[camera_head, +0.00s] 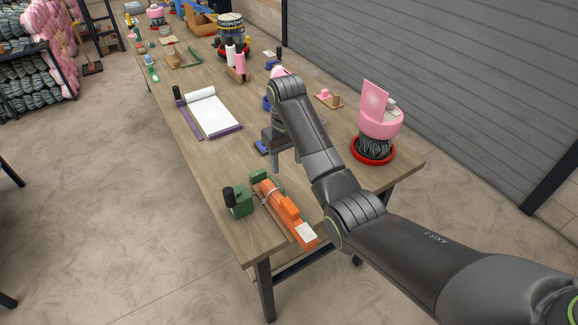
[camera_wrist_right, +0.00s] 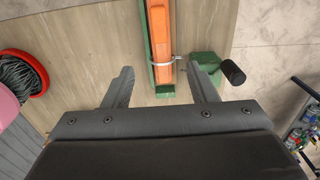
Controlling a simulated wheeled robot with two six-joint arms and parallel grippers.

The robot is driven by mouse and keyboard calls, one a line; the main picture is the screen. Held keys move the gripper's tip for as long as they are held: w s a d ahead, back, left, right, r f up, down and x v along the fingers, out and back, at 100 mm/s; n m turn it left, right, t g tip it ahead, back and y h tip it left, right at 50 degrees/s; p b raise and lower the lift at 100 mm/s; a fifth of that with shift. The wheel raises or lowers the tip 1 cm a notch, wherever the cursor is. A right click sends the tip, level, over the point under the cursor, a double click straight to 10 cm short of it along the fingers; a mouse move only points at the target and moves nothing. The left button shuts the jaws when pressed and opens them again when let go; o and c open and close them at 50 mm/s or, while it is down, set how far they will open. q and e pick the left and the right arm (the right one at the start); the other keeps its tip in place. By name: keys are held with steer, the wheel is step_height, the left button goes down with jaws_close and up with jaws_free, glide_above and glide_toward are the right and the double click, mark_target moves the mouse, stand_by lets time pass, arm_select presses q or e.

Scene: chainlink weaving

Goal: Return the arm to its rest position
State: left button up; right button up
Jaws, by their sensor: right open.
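My right arm (camera_head: 315,145) reaches from the lower right out over the near part of the long wooden table (camera_head: 215,155). Its gripper (camera_head: 270,152) points down above the tabletop and looks empty. In the right wrist view the two fingers (camera_wrist_right: 163,88) stand wide apart with nothing held between them. An orange and green fixture (camera_head: 287,207) lies at the table's near end, and it shows just beyond the fingertips in the wrist view (camera_wrist_right: 160,45). A silvery wire loop (camera_wrist_right: 177,58) goes around it. My left gripper is in neither view.
A green block with a black knob (camera_head: 238,202) sits beside the fixture. A pink machine on a red ring base (camera_head: 374,150) stands right of the arm. A clipboard with white paper (camera_head: 212,114) lies left. Tools and spools crowd the far table; floor at left is open.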

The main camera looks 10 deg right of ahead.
steer(key=shift+f, duration=0.1)
stand_by(0.3)
steer(key=s+d+f+m+t, duration=0.2)
steer(key=s+d+f+m, duration=0.1)
steer(key=s+d+f, duration=1.05)
steer(key=s+d+r+m+t+h, duration=0.1)
steer(key=s+d, duration=0.2)
steer(key=s, duration=1)
steer(key=s+d+r+m+t+h, duration=0.1)
steer(key=s+d, duration=0.3)
steer(key=s, duration=1)
step_height(320, 180, down, 31)
steer(key=d+g+b, duration=0.1)
steer(key=g+b, duration=0.1)
steer(key=b, duration=0.6)
steer(key=s+f+b, duration=0.2)
steer(key=s+f, duration=0.3)
steer(key=f, duration=0.3)
steer(key=s+f+b, duration=0.2)
steer(key=s+f, duration=0.3)
steer(key=f, duration=0.3)
steer(key=s+a+f+y+b, duration=0.1)
steer(key=s+f, duration=0.3)
steer(key=f, duration=0.4)
steer(key=shift+s+f+g+b, duration=0.2)
steer(key=shift+s+g+b, duration=0.2)
steer(key=shift+b, duration=0.35)
